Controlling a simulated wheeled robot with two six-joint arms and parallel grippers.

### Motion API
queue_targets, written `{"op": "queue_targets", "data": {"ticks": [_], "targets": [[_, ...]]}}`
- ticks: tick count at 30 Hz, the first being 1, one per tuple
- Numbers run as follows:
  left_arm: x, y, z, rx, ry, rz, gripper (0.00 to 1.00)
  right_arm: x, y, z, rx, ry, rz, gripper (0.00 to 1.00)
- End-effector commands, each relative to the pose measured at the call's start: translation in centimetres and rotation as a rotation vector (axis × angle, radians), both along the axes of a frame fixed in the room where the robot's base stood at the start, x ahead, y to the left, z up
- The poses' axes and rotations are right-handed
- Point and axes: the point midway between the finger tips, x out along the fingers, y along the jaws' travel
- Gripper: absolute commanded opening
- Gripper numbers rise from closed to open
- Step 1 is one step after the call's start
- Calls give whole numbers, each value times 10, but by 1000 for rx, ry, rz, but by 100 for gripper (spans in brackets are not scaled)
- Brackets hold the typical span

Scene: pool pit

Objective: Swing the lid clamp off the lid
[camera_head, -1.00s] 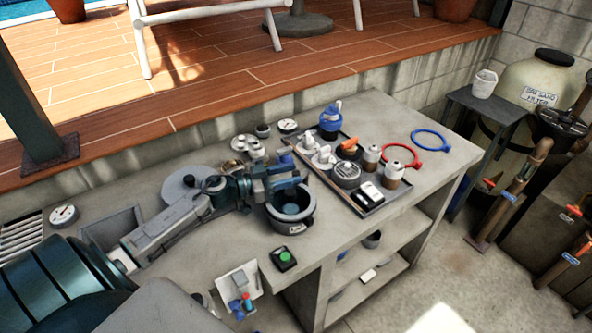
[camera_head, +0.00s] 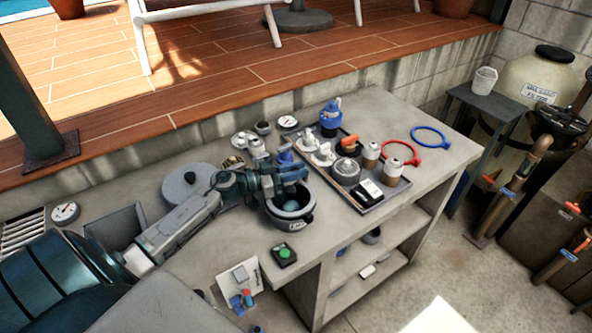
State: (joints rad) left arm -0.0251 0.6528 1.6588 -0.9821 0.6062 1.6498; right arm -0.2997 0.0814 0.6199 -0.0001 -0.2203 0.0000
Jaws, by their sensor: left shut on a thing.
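A dark grey pot-like housing (camera_head: 291,222) with a pale label stands on the bench near its front edge. A rounded blue part (camera_head: 290,205) shows inside its rim. My left gripper (camera_head: 290,176), teal and dark, is over the far side of the housing and shut on a small part there. That part is mostly hidden by the fingers; I take it to be the lid clamp but cannot make out its shape. A grey round lid-like disc with a knob (camera_head: 189,181) lies on the bench behind my left arm. My right gripper is out of view.
A tray (camera_head: 371,205) with several fittings and a blue-topped bottle (camera_head: 330,118) stands just right of the housing. Red (camera_head: 403,156) and blue (camera_head: 430,137) rings lie beyond. A green-button box (camera_head: 284,255) sits in front. Small gauges and parts stand behind the gripper.

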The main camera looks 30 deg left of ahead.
Motion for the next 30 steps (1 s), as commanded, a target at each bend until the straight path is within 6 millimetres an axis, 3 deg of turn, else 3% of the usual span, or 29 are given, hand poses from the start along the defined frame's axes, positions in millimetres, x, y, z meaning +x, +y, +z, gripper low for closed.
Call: {"op": "queue_targets", "data": {"ticks": [13, 25, 26, 27, 28, 30], "targets": [[4, 10, -2, 1, -1, -234, 0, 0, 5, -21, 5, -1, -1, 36], [3, 10, 0, 0, 0, -262, 0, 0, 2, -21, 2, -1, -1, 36], [3, 10, 0, 0, 0, -262, 25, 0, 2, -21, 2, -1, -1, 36], [3, 10, 0, 0, 0, -261, 33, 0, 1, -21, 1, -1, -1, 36], [3, 10, 0, 0, 0, -261, 39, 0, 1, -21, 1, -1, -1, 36], [3, 10, 0, 0, 0, -261, 39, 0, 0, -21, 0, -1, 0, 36]]}}
